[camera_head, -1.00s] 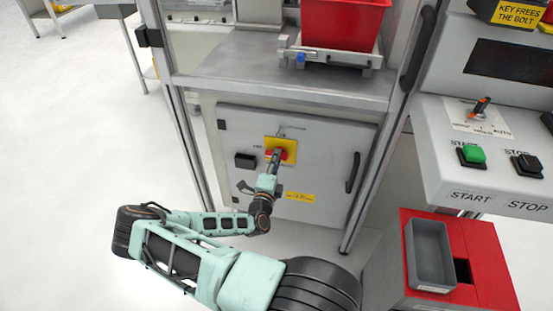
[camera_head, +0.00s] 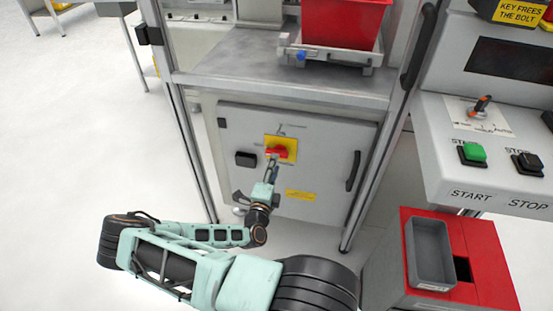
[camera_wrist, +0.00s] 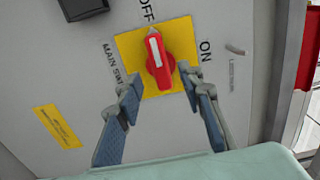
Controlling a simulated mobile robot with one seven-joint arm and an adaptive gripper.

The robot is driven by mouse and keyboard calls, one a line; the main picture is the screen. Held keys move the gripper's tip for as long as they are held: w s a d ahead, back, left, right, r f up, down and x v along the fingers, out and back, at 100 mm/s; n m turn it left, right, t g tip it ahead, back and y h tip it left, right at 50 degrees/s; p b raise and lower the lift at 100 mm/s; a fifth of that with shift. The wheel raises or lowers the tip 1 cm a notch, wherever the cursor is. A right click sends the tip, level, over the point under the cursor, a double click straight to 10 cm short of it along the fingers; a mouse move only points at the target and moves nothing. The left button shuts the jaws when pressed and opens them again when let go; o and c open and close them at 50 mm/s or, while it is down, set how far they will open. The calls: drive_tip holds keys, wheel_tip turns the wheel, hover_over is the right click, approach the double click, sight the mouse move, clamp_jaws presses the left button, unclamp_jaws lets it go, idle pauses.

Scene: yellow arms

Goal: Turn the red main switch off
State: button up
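The red main switch (camera_head: 277,152) sits on a yellow plate (camera_head: 291,142) on the grey cabinet door. In the wrist view the red handle (camera_wrist: 160,62) has a white mark, and its marked end points up at the OFF label (camera_wrist: 147,10). The ON label (camera_wrist: 206,50) is to the right of the yellow plate. My gripper (camera_head: 274,165) is just below the switch in the head view. In the wrist view my gripper (camera_wrist: 158,84) is open, its two fingers apart at either side below the handle, with nothing between them.
A black box (camera_head: 245,159) is left of the switch and a black door handle (camera_head: 353,172) is to its right. A metal shelf with a red bin (camera_head: 345,22) is above. A control desk with a green START button (camera_head: 473,154) stands at the right.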

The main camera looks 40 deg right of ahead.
drive_tip(key=v, duration=0.7)
drive_tip(key=shift+s, duration=0.2)
drive_tip(key=shift+a+r, duration=0.1)
